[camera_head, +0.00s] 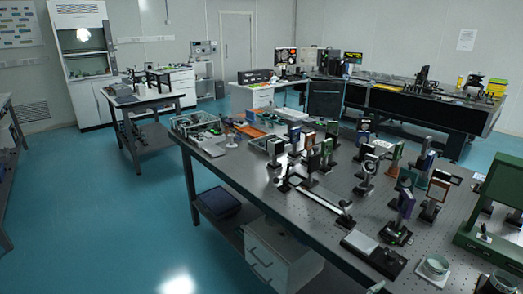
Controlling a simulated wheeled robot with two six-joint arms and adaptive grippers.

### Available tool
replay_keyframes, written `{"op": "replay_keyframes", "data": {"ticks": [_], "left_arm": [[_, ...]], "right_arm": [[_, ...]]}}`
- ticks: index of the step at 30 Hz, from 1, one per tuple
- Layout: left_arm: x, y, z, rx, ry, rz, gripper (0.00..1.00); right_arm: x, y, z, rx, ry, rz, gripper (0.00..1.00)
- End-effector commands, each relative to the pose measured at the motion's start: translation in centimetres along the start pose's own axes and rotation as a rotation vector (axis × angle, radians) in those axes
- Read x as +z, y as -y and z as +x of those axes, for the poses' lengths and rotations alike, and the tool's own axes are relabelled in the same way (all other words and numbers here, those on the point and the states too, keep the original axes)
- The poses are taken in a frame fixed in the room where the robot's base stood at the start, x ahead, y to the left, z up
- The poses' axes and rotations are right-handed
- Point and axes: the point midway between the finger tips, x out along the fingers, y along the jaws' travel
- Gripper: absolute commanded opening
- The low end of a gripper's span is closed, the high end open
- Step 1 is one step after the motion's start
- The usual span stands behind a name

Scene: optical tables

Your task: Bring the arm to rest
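Neither of my grippers shows in the head view, and no part of my arms can be made out. The task names no other object. The nearest optical table (222,168) stands in the middle and right of the view, its perforated top crowded with optical mounts.
A lens mount (367,168), a rail (322,203), a black flat device (373,254) and a green frame (494,215) stand on the table. A white drawer unit (275,255) is beneath it. Blue floor (120,225) is clear at left. A smaller table (148,97) stands behind.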

Motion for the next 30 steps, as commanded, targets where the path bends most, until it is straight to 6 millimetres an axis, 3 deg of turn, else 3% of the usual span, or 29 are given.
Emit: {"op": "replay_keyframes", "data": {"ticks": [3,7,13,20,26,30], "left_arm": [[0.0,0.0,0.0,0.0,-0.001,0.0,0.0],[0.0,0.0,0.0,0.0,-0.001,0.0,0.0],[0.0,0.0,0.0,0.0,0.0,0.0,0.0],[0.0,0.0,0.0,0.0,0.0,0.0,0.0],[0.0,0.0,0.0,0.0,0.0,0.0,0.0],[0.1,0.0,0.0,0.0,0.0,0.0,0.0]], "right_arm": [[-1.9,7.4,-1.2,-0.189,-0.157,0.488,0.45],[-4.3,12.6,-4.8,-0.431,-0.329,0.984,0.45],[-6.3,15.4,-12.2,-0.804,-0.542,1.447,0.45],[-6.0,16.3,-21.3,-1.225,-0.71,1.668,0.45],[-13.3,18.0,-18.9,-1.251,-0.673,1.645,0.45],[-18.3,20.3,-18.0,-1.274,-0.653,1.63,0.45]]}}
